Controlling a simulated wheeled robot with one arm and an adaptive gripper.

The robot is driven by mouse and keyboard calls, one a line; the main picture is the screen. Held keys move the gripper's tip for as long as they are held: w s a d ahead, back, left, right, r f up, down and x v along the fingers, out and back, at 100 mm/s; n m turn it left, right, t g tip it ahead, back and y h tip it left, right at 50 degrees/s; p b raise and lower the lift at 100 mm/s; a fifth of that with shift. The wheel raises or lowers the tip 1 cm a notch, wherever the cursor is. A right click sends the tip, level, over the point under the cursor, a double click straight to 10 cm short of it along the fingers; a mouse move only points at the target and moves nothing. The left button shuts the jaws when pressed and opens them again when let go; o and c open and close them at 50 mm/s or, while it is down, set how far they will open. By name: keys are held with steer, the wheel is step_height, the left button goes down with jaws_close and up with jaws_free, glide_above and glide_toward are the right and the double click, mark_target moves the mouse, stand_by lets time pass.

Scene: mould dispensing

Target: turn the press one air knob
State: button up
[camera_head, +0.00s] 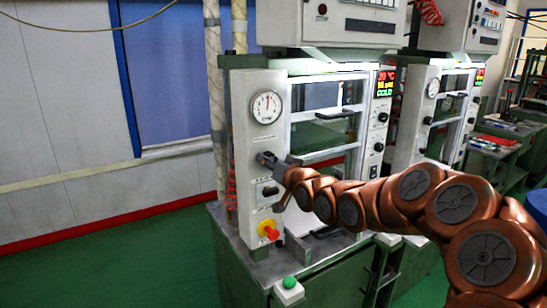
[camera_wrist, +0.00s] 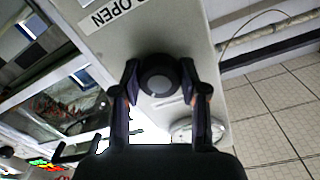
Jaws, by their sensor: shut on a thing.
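Press one is the nearer machine with a light grey front panel (camera_head: 245,140), left of centre in the head view. My gripper (camera_head: 268,159) is at that panel, below the round dial gauge (camera_head: 266,107). In the wrist view my gripper (camera_wrist: 160,80) has one finger on each side of the round dark air knob (camera_wrist: 158,73) with a grey centre, shut on it.
A black switch (camera_head: 268,191) and a red-and-yellow emergency button (camera_head: 269,231) sit below my gripper. A green button (camera_head: 289,283) is on the front ledge. A second press (camera_head: 425,115) stands to the right. Green floor (camera_head: 120,265) is clear at left.

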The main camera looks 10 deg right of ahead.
steer(key=shift+r+m, duration=0.1)
steer(key=shift+m, duration=0.8)
steer(key=shift+d, duration=0.1)
steer(key=o, duration=1)
steer(key=shift+o, duration=0.7)
steer(key=v, duration=1.2)
